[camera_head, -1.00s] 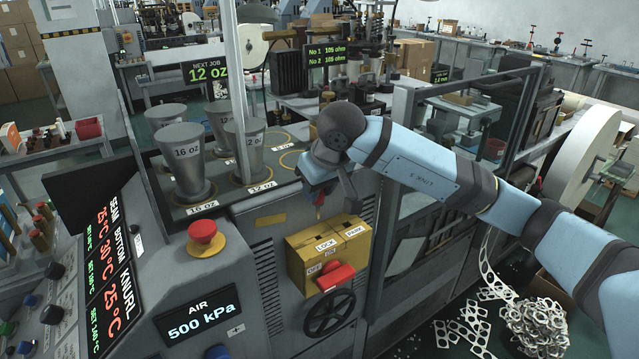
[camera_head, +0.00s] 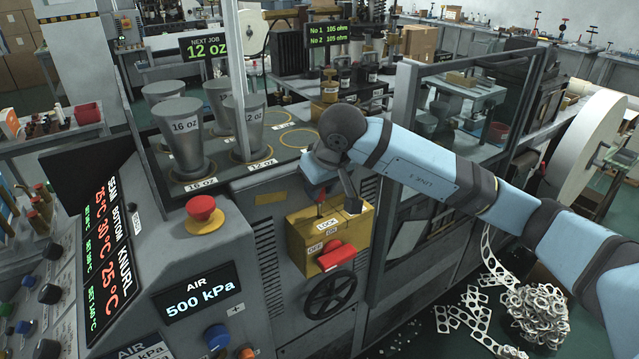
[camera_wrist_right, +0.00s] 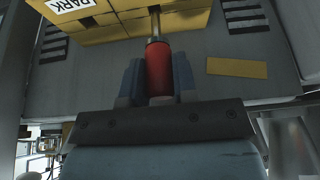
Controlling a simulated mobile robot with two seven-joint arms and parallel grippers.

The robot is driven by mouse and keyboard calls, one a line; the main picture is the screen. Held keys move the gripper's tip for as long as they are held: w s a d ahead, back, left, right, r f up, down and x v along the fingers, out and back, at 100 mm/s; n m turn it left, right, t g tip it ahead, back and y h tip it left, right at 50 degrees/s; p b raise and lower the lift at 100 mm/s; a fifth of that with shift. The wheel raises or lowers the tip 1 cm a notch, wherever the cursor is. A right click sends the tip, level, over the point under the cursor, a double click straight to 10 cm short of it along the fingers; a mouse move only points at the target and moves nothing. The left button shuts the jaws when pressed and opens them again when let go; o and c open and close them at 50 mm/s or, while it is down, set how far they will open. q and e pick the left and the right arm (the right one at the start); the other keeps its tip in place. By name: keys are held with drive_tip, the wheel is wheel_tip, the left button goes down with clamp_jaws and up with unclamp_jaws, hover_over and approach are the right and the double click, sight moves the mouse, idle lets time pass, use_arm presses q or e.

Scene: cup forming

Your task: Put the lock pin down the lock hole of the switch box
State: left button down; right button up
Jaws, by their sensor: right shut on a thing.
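The yellow switch box (camera_head: 300,244) is on the front of the grey machine, with LOCK, OFF and ON labels and a red switch handle (camera_head: 337,257). My right gripper (camera_head: 320,189) is above the box's top and shut on the lock pin (camera_head: 320,197), which has a red grip. In the right wrist view the red grip (camera_wrist_right: 158,72) sits between the two blue-grey fingers, and its metal shank reaches the yellow box (camera_wrist_right: 190,20). I cannot tell whether the tip is in the lock hole. The PARK label (camera_wrist_right: 70,4) is beside it. My left gripper is not in view.
A black handwheel (camera_head: 330,295) is below the box. A red stop button (camera_head: 201,208) and a control panel with displays are at the left. Grey cup forms (camera_head: 182,140) stand on the machine top behind. A glass-panelled guard frame (camera_head: 440,150) is behind my right arm.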

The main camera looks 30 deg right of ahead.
drive_tip(key=shift+f+b, duration=1.05)
drive_tip(key=shift+f, duration=0.4)
drive_tip(key=shift+b, duration=0.3)
drive_tip(key=o, duration=1)
drive_tip(key=b+v, duration=0.1)
drive_tip(key=v, duration=1.2)
drive_tip(key=shift+s+r, duration=0.2)
drive_tip(key=shift+r, duration=0.2)
